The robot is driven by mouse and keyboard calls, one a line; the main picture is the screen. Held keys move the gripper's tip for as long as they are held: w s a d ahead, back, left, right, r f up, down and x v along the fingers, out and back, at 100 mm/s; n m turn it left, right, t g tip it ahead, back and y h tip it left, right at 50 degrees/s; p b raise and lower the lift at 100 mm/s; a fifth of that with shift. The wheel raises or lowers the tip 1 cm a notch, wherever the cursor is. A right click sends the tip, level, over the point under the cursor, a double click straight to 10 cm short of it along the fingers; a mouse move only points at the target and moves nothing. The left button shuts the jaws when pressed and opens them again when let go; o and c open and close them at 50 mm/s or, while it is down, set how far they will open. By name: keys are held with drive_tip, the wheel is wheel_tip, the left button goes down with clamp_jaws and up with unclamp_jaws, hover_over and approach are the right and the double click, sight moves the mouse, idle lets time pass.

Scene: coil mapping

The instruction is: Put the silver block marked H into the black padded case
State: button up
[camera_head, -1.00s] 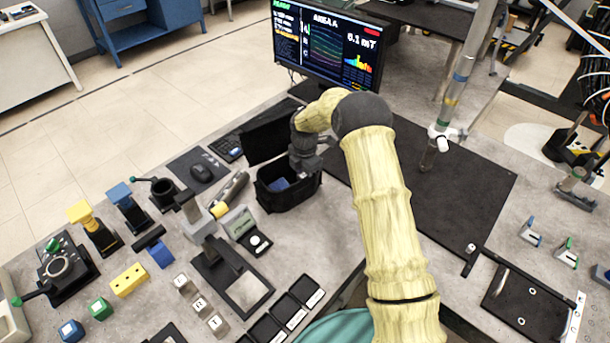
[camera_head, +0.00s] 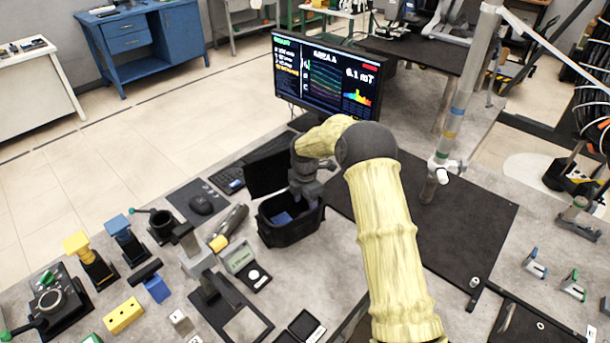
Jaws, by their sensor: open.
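The black padded case (camera_head: 288,234) stands open on the table, its lid raised at the back, with a blue patch (camera_head: 283,217) showing inside. My gripper (camera_head: 308,196) points down at the case's right rear part, open, with its fingertips partly hidden. I see no silver block between the fingers. I cannot pick out the block marked H. One small silver block (camera_head: 181,321) stands at the bottom edge, its letter too small to read. The case's floor is largely hidden by its front wall and my gripper.
The monitor (camera_head: 327,77) stands behind the case, with a keyboard (camera_head: 240,175) and mouse (camera_head: 201,204) to the left. A grey stand (camera_head: 198,260) and an open small box (camera_head: 246,262) are front left. A dark mat (camera_head: 440,240) lies right of my arm.

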wheel_tip(320, 180, up, 14)
drive_tip(key=b, duration=0.1)
drive_tip(key=shift+r, duration=0.15)
idle(0.5)
drive_tip(key=s+d+m+t, duration=0.1)
drive_tip(key=s+d+m, duration=0.3)
drive_tip(key=s+m, duration=0.4)
drive_tip(key=s+d+m, duration=0.4)
drive_tip(key=s+m, duration=0.4)
drive_tip(key=s, duration=0.4)
drive_tip(key=s+d+m+t, duration=0.1)
drive_tip(key=s+d+m, duration=0.3)
drive_tip(key=s+m, duration=0.4)
drive_tip(key=shift+s+m+t+p, duration=0.3)
drive_tip(key=shift+s+m+p, duration=0.15)
drive_tip(key=shift+s, duration=0.7)
